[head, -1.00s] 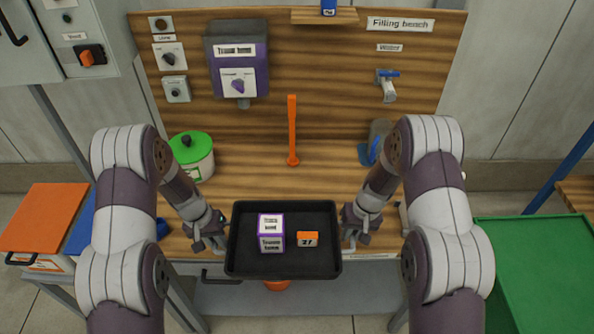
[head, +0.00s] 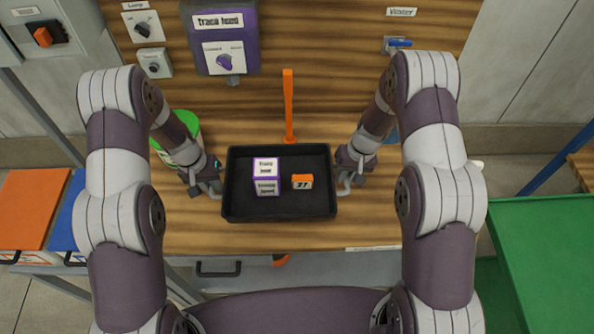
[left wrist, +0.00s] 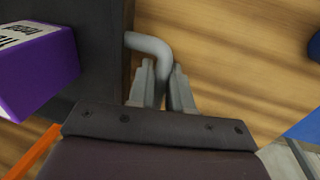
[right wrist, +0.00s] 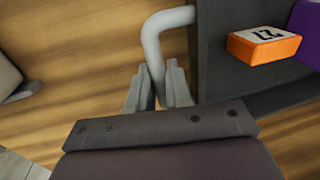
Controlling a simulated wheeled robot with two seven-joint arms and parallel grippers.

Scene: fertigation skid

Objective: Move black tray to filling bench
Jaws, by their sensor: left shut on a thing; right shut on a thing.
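The black tray (head: 279,211) is in the middle of the head view, level, over the front part of the wooden filling bench (head: 350,232). I cannot tell whether it touches the bench top. A purple and white box (head: 266,177) and a small orange block (head: 302,182) marked 27 sit in it. My left gripper (head: 211,186) is shut on the tray's left grey handle, which shows in the left wrist view (left wrist: 150,45). My right gripper (head: 345,183) is shut on the right grey handle, seen in the right wrist view (right wrist: 158,35).
An orange upright lever (head: 289,105) stands behind the tray. A green-lidded pot (head: 185,150) is partly hidden behind my left arm. The purple feed dispenser (head: 222,40) and a blue-handled tap (head: 397,43) are at the back. A green surface (head: 545,240) lies right, orange (head: 32,205) left.

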